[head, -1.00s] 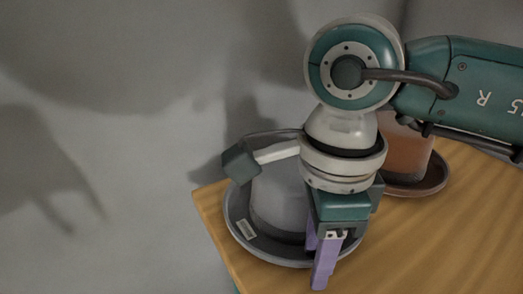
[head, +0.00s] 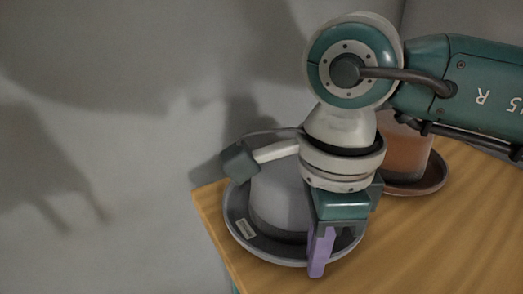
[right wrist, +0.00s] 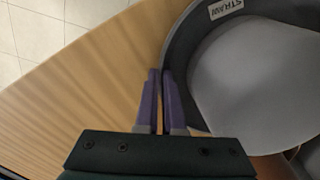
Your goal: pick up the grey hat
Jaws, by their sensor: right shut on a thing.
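The grey hat (head: 279,200) sits crown up near the left corner of the wooden table, with a small white label on its brim. My right gripper (head: 318,262) points down at the hat's near right brim. Its purple fingers (right wrist: 160,88) are shut on the brim's edge, which runs up between their tips. My wrist hides the right side of the hat in the head view. My left gripper is not in view.
A brown hat-like thing with a dark rim (head: 410,185) is on the table behind my right wrist, partly hidden. The wooden table (head: 440,245) is bare at the front right. Its left edge lies close beside the grey hat, with a grey wall behind.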

